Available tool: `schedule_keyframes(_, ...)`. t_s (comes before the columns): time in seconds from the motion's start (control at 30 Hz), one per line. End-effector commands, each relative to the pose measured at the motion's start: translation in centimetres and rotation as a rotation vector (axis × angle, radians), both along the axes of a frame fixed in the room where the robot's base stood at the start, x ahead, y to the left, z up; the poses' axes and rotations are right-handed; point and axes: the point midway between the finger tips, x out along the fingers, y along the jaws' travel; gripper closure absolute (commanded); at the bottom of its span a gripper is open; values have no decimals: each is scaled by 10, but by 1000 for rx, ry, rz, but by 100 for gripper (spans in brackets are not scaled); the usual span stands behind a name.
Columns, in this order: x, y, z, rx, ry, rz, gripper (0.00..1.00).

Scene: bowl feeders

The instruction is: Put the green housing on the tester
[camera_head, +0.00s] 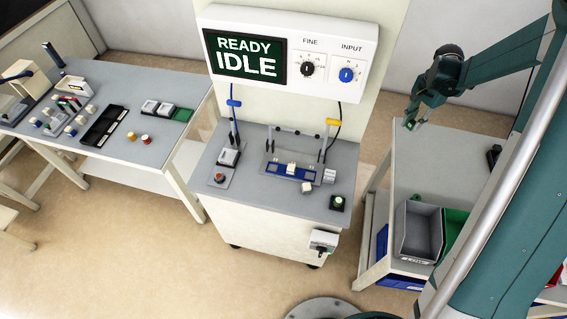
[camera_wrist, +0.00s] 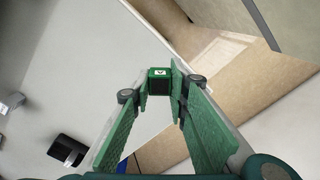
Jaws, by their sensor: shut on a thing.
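My gripper (camera_head: 411,120) is raised over the back left part of the right-hand bench. In the wrist view my gripper (camera_wrist: 160,88) is shut on the green housing (camera_wrist: 159,73), a small green block with a pale mark on its end. The housing shows only as a small green and pale spot in the head view (camera_head: 408,125). The tester (camera_head: 232,190) stands to the left of my gripper, apart from it. Its panel (camera_head: 245,57) reads READY IDLE. A blue fixture (camera_head: 274,170) with pale blocks sits on its top.
A grey bin (camera_head: 423,232) and a green bin (camera_head: 456,226) stand on the right-hand bench. The tester top has a lit green button (camera_head: 338,202) at its front right corner. A left table (camera_head: 165,120) holds trays and several small parts.

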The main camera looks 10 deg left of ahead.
Motion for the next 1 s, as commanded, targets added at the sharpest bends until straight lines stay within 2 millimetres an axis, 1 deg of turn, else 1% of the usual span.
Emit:
schedule_keyframes(0.03, -11, 15, 1, 0, 0, 64, 92)
schedule_keyframes(0.2, -48, 58, 1, 0, 0, 302, 92)
schedule_keyframes(0.4, -94, 103, 1, 0, 0, 578, 92)
schedule_keyframes(0.47, -108, 114, 1, 0, 0, 658, 92)
schedule_keyframes(0.6, -144, 142, 6, 0, 0, 837, 92)
schedule_keyframes(0.7, -166, 157, 9, 0, 0, 947, 92)
schedule_keyframes(0.9, -204, 180, 13, 0, 0, 1132, 92)
schedule_keyframes(1.0, -217, 190, 20, 0, 0, 1180, 92)
